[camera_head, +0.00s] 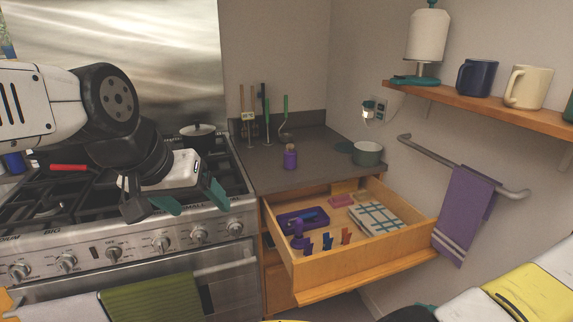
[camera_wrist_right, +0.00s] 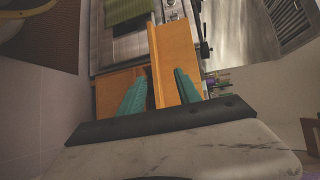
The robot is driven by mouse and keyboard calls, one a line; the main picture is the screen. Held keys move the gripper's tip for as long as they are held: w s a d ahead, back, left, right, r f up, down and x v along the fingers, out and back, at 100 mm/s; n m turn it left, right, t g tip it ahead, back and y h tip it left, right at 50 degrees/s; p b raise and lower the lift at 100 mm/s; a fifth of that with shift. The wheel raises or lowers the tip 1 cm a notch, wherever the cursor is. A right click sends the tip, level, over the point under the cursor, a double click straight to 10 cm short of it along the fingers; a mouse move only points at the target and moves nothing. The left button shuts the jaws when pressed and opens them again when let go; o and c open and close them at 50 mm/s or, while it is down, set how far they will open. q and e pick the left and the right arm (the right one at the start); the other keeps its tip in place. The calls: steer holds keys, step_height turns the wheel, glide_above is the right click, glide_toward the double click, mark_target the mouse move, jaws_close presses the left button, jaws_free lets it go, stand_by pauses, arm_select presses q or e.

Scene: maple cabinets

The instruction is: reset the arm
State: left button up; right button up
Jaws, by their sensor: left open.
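My left arm comes in from the left in the head view. Its gripper (camera_head: 192,200) has teal fingers spread apart and empty, above the front of the stove (camera_head: 130,250). My right arm (camera_head: 510,290) shows at the lower right of the head view, with its fingers out of clear sight there. In the right wrist view my right gripper (camera_wrist_right: 161,78) has two teal fingers apart with nothing held between them. The open wooden drawer (camera_wrist_right: 176,62) lies beyond them.
The drawer (camera_head: 345,268) stands pulled out, holding a purple tray (camera_head: 290,217), a checked cloth (camera_head: 375,218) and small items. A purple bottle (camera_head: 290,160) and green pot (camera_head: 367,154) stand on the counter (camera_head: 320,172). A purple towel (camera_head: 464,212) hangs at right. A shelf (camera_head: 480,105) holds mugs.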

steer(key=w+a+r+n+g+h, duration=0.3)
steer(key=a+r+g, duration=0.25)
steer(key=r, duration=0.55)
steer(key=w+a+r+n+g+h, duration=0.2)
steer(key=w+a+r+n+g, duration=0.3)
steer(key=r, duration=0.6)
steer(key=s+a+r+t+h, duration=0.3)
steer(key=a+r, duration=0.3)
steer(key=r, duration=0.2)
steer(key=s+a+r+t+h, duration=0.3)
steer(key=s+a+r+t, duration=0.1)
steer(key=s+a+r, duration=0.2)
step_height(320, 180, up, 3)
steer(key=shift+a+f+t, duration=0.1)
steer(key=shift+a+t, duration=0.25)
steer(key=shift+a, duration=0.2)
